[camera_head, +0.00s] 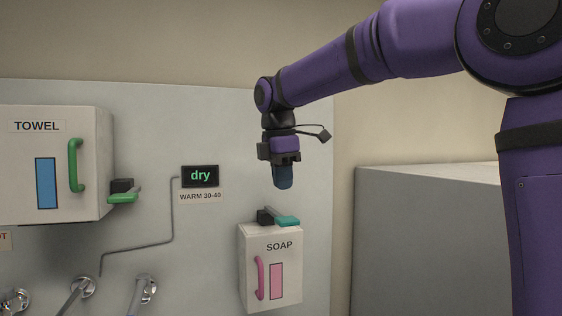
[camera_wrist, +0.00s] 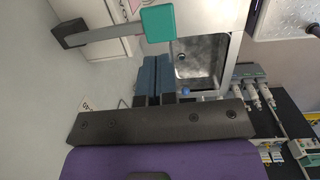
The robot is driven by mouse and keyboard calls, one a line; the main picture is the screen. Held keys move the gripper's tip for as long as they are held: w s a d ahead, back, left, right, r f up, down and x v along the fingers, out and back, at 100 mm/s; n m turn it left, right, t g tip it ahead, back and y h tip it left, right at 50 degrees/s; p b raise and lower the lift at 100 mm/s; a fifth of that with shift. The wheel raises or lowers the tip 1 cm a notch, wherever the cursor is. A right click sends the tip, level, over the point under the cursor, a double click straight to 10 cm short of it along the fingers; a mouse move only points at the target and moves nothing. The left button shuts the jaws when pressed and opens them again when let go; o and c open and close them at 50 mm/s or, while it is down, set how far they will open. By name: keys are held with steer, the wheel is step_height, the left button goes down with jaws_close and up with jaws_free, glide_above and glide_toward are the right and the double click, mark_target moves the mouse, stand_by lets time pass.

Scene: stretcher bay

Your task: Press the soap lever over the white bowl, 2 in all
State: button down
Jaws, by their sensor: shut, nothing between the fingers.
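The white soap dispenser (camera_head: 286,285) is on the wall panel, labelled SOAP, with a pink handle and a pink window. Its lever (camera_head: 287,221) has a teal end and sticks out from a black mount on top. In the wrist view the teal lever end (camera_wrist: 157,23) lies just beyond my fingertips. My gripper (camera_head: 284,184) points down above the lever, with a gap between them in the head view. Its blue fingers (camera_wrist: 155,72) are shut together and empty. I cannot make out a white bowl for certain; the wrist view shows a grey basin (camera_wrist: 203,65) with a pale rim.
A white towel dispenser (camera_head: 85,190) with a green lever (camera_head: 124,197) is on the left. Taps (camera_head: 146,288) line the lower left. A large grey box (camera_head: 425,240) stands right of the panel.

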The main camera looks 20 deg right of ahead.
mark_target(286, 220)
steer(key=f, duration=0.6)
steer(key=shift+w+d+f, duration=0.2)
steer(key=shift+d+f, duration=0.1)
steer(key=shift+d, duration=0.1)
steer(key=shift+s+f+t, duration=0.2)
steer(key=shift+f+t, duration=0.4)
steer(key=shift+f, duration=0.25)
step_height(286, 220, down, 3)
steer(key=shift+f+t, duration=0.1)
steer(key=shift+t, duration=0.6)
steer(key=shift+w+f, duration=0.1)
steer(key=shift+f, duration=0.15)
steer(key=shift+r, duration=0.9)
